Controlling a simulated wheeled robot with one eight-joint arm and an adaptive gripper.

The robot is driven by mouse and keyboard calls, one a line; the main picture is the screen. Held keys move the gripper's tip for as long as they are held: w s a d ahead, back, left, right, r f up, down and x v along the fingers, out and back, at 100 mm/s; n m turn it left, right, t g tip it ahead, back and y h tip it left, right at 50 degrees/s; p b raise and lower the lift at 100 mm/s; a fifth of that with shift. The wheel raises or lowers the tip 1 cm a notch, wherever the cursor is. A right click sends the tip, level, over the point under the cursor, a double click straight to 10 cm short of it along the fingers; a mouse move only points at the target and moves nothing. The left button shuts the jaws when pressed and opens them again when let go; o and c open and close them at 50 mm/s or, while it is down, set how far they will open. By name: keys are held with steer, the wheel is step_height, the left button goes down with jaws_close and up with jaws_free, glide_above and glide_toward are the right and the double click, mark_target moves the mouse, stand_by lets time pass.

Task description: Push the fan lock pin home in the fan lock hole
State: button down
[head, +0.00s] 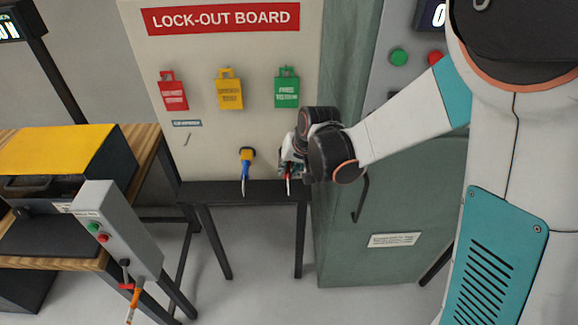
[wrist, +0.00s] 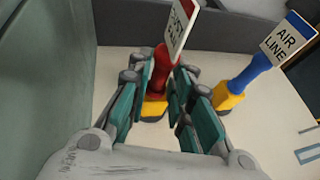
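A red-handled pin (wrist: 161,72) stands in a yellow collar (wrist: 154,107) on the lock-out board (head: 208,148). It carries a white tag (wrist: 182,27) with a red band, whose lettering I cannot read surely. My gripper (wrist: 163,80) is at this pin, with one finger on each side of the handle. I cannot tell whether the fingers touch it. In the head view the gripper (head: 290,163) is at the board's lower right, and a little red (head: 289,178) shows below it. I cannot identify the fan lock hole.
A blue-handled pin (head: 246,172) in a yellow collar hangs left of my gripper; its tag reads AIR LINE (wrist: 289,38). Red, yellow and green tags (head: 229,92) hang above. A green cabinet (head: 392,215) stands close right. A grey control box (head: 118,230) with an orange-handled item (head: 134,302) is lower left.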

steer(key=shift+s, duration=0.8)
stand_by(0.6)
steer(key=shift+s+a, duration=0.1)
steer(key=shift+s, duration=2.45)
steer(key=shift+s, duration=0.15)
steer(key=s, duration=0.4)
steer(key=shift+b, duration=0.3)
steer(key=shift+r, duration=0.15)
